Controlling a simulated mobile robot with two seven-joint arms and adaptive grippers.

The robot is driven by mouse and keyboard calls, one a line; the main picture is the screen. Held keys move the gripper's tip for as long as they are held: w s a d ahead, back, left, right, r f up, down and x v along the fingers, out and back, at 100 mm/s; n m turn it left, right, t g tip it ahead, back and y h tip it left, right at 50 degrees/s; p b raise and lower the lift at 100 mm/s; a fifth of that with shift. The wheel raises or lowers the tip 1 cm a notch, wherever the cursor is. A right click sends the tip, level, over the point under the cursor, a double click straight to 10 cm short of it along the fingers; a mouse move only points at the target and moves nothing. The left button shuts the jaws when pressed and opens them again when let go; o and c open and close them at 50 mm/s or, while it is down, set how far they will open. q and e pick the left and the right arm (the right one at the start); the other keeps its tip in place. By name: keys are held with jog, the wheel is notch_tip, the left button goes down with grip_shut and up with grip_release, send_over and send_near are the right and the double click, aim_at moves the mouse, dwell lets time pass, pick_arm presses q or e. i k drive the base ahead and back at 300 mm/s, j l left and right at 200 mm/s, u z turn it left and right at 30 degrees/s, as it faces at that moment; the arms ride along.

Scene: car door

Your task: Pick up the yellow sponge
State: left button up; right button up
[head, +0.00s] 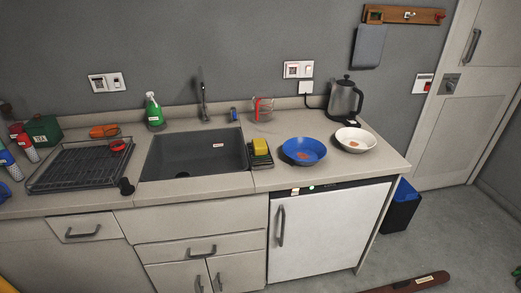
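The yellow sponge (260,146) sits in a small black wire rack (262,161) on the counter, just right of the sink. It is small in the view, and its upper part shows above the rack. Neither of my grippers is in the head view, so I cannot see their state or where they are relative to the sponge.
The dark sink (195,155) lies left of the sponge, with a tap (203,101) behind. A blue bowl (304,151), white bowl (355,139) and kettle (345,100) stand to the right. A black dish rack (80,166) is at the left.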

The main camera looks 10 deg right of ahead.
aim_at(259, 145)
jog(key=i+j, duration=0.15)
jog(key=i+j+z, duration=0.55)
jog(key=j, duration=0.2)
jog(key=i, duration=0.05)
